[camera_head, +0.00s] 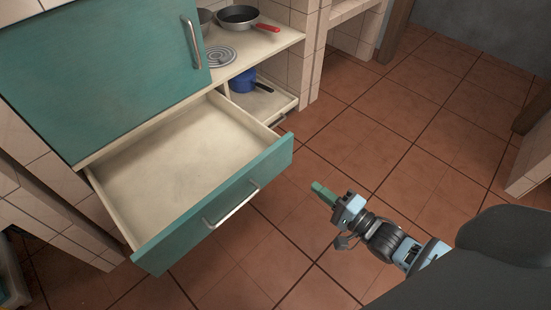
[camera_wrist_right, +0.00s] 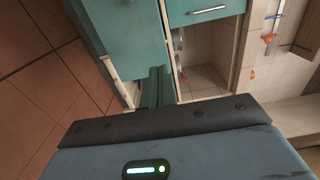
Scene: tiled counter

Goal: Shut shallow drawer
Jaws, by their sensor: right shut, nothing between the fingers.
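The shallow drawer (camera_head: 180,160) is pulled well out of the teal cabinet in the head view. Its cream inside is empty. Its teal front (camera_head: 215,215) carries a silver bar handle (camera_head: 232,204). My right gripper (camera_head: 319,190) is shut and empty, to the right of the drawer front and apart from it, with tiled floor seen between them. In the right wrist view, its green fingers (camera_wrist_right: 156,86) show close together, with teal panels beyond them. My left gripper is not in view.
A teal cabinet door (camera_head: 110,70) with a vertical handle is above the drawer. A blue pot (camera_head: 243,80) sits in the low compartment. Tiled floor (camera_head: 400,130) is clear at right.

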